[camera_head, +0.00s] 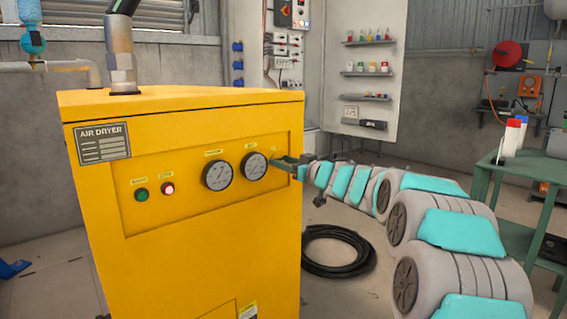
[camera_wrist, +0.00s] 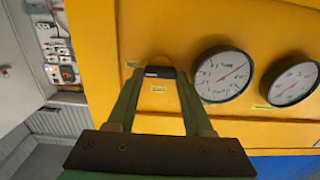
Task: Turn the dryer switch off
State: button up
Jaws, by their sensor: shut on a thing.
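The yellow air dryer (camera_head: 200,240) stands in front of me with a recessed front panel. My gripper (camera_head: 284,162) is at the right end of this panel, beside the right gauge. In the wrist view my gripper (camera_wrist: 157,78) has its two green fingers converging on a small dark switch (camera_wrist: 158,71) and is shut on it. The fingertips cover its sides, so its exact position is hard to read. In the head view the switch is hidden behind the fingers.
Two round gauges, the right one (camera_head: 254,167) and the left one (camera_head: 217,175), sit left of my gripper. A green button (camera_head: 141,195) and a lit pinkish lamp (camera_head: 167,188) are farther left. A black hose coil (camera_head: 338,250) lies on the floor. A green table (camera_head: 520,170) stands right.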

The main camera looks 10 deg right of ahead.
grip_shut()
jog(key=shift+n, duration=0.4)
jog(key=n+b, duration=0.2)
jog(key=n, duration=0.3)
jog(key=n+b, duration=0.2)
jog(key=n, duration=0.4)
jog(key=n+b, duration=0.1)
jog(key=n, duration=0.5)
jog(key=shift+s+a+f+b, duration=0.1)
jog(key=shift+a+f+b, duration=0.1)
jog(key=shift+f+b, duration=0.2)
jog(key=shift+r, duration=0.1)
